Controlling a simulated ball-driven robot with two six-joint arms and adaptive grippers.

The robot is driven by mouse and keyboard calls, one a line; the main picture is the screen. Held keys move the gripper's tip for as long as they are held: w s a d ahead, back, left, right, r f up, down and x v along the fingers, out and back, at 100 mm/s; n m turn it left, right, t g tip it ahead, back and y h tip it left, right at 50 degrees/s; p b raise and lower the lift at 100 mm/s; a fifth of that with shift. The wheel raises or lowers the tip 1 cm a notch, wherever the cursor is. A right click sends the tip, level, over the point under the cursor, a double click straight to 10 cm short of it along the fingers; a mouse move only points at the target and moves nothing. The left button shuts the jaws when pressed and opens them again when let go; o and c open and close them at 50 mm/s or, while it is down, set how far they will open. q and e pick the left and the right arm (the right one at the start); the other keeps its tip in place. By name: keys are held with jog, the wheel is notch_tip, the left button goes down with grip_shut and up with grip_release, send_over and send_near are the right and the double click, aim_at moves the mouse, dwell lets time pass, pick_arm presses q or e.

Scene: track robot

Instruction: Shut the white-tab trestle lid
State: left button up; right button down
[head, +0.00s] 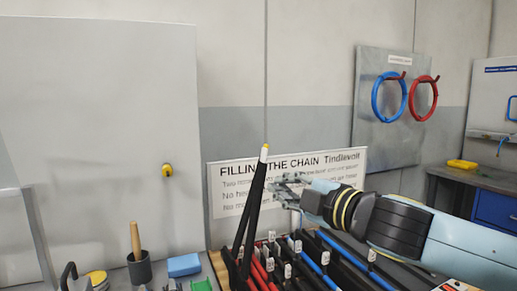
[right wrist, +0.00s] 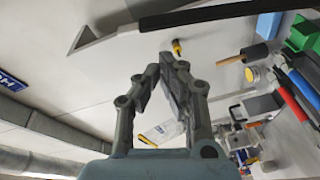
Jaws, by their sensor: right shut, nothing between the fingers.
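My left gripper is out of view.
The rack (head: 330,262) has several red, blue and black bars with white labels. A blue block (head: 184,265) and a dark pot (head: 139,267) with a wooden handle stand left of it. A sign (head: 335,168) is behind my gripper. Air left of the lid is clear.

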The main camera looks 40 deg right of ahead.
notch_tip(320, 180, up, 4)
jog(key=a+r+n+t+y, duration=0.1)
jog(key=a+n+y, duration=0.1)
jog(key=n, duration=0.1)
jog(key=w+a+p, duration=0.1)
jog(key=w, duration=0.9)
jog(key=d, duration=0.1)
jog(key=d+p, duration=0.1)
jog(key=s+d+p, duration=0.1)
jog(key=shift+d+f, duration=0.35)
jog(key=shift+w, duration=0.1)
